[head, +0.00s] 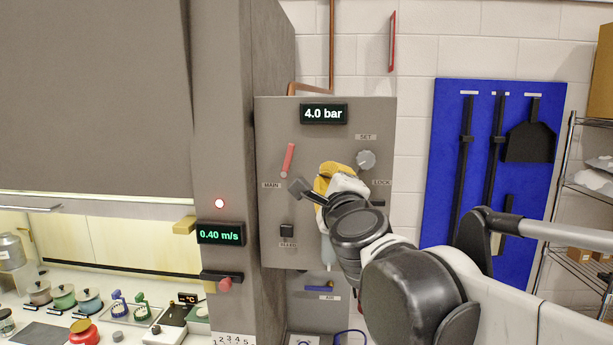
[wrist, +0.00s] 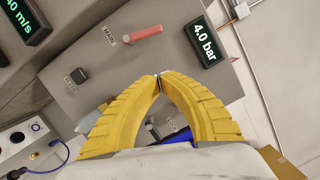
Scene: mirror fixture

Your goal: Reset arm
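My gripper (head: 325,180) is in front of the grey control panel (head: 275,125), right of the red MAIN lever (head: 288,158) and below the pressure display (head: 324,114) reading 4.0 bar. In the wrist view its yellow fingers (wrist: 158,77) curve together and meet at the tips. I see nothing held between them. The panel (wrist: 110,60), the MAIN lever (wrist: 142,33) and the display (wrist: 202,42) lie beyond the tips. My arm reaches in from the lower right and hides part of the panel.
The panel carries a SET knob (head: 366,159) and a black BLEED knob (head: 287,231). A blue tool board (head: 478,190) hangs on the right wall, beside a wire shelf (head: 590,190). Pots and jars stand on the bench (head: 60,325) at lower left.

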